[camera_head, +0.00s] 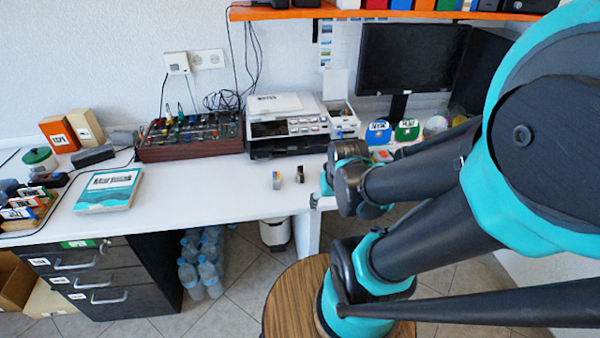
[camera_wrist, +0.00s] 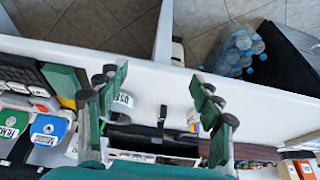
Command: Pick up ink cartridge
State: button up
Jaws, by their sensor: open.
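Two small upright cartridge-like pieces stand on the white desk in front of the printer. One is a light piece with coloured sides (camera_head: 277,180), and it also shows in the wrist view (camera_wrist: 193,119). The other is a black cartridge (camera_head: 300,174), seen in the wrist view (camera_wrist: 163,114) too. I cannot tell which one is the ink cartridge. My gripper (camera_wrist: 155,90) is open and empty, with its green and dark fingers wide apart. In the wrist view both pieces appear between the fingers, farther off, apparently not touched. In the head view my arm hides most of the gripper.
A printer (camera_head: 287,123) stands behind the pieces, with a mixer-like console (camera_head: 190,136) to its left. A book (camera_head: 108,189) lies farther left. Desk space between the book and the pieces is clear.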

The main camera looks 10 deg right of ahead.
jog(key=shift+o, duration=0.5)
jog(key=w+a+r+m+g, duration=0.25)
jog(key=w+r+m, duration=0.35)
jog(key=w+m, duration=0.45)
jog(key=w+a+r+m+g, duration=0.25)
jog(key=w+r+m, duration=0.5)
jog(key=w, duration=0.55)
send_over(301, 167)
jog(key=shift+t, duration=0.4)
jog(key=f, duration=1.2)
jog(key=shift+w+a+f, duration=0.1)
jog(key=shift+w+a, duration=0.2)
jog(key=shift+a, duration=0.05)
jog(key=shift+s+d+f, duration=0.1)
jog(key=shift+d+f, duration=0.05)
jog(key=shift+f, duration=1.3)
jog(key=shift+s+d+f, duration=0.1)
jog(key=shift+d+f, duration=0.05)
jog(key=shift+f, duration=1.25)
jog(key=c, duration=1.2)
